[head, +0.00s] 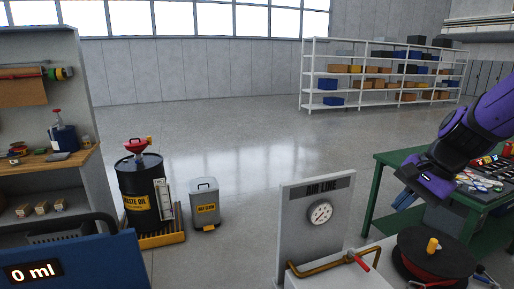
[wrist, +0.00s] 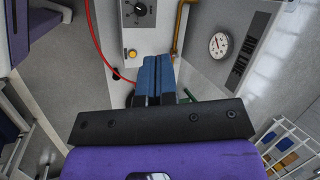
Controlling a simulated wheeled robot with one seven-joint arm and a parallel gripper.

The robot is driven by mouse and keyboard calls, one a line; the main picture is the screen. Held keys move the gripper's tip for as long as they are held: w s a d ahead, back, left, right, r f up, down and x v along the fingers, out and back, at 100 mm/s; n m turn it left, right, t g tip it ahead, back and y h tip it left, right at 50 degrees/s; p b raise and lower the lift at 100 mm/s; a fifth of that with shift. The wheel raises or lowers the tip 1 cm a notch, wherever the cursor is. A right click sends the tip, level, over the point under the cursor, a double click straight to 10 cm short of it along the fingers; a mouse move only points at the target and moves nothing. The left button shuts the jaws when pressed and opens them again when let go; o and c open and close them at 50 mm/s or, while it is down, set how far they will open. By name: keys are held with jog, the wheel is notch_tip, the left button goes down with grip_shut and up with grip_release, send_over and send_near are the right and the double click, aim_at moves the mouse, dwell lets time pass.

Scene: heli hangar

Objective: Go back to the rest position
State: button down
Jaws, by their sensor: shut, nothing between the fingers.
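My gripper (head: 406,198) is at the right in the head view, at the end of my purple and black arm, in front of the green table (head: 385,157). In the wrist view my gripper's two blue fingers (wrist: 155,78) lie side by side, closed, with nothing seen between them. Past the fingers, the wrist view shows the air line panel with its gauge (wrist: 218,45), a brass pipe (wrist: 181,25) and a grey box with a black dial (wrist: 140,10). My gripper appears to touch nothing.
The grey air line panel (head: 290,220) with a red-handled valve stands at front centre. A hose reel (head: 420,250) sits below my gripper. Tools lie on the green table. A black waste oil drum (head: 138,180) and a grey bin (head: 205,205) stand left. The middle floor is clear.

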jog(key=s+r+n+t+h, duration=0.1)
jog(key=s+r+n, duration=0.3)
jog(key=s, duration=0.4)
jog(key=s+r+n+t+h, duration=0.2)
jog(key=s+r+n+h, duration=0.1)
jog(key=s+r+n, duration=0.2)
jog(key=s+n, duration=0.1)
jog(key=s, duration=0.1)
jog(key=shift+s+d+r, duration=0.15)
jog(key=shift+s, duration=0.25)
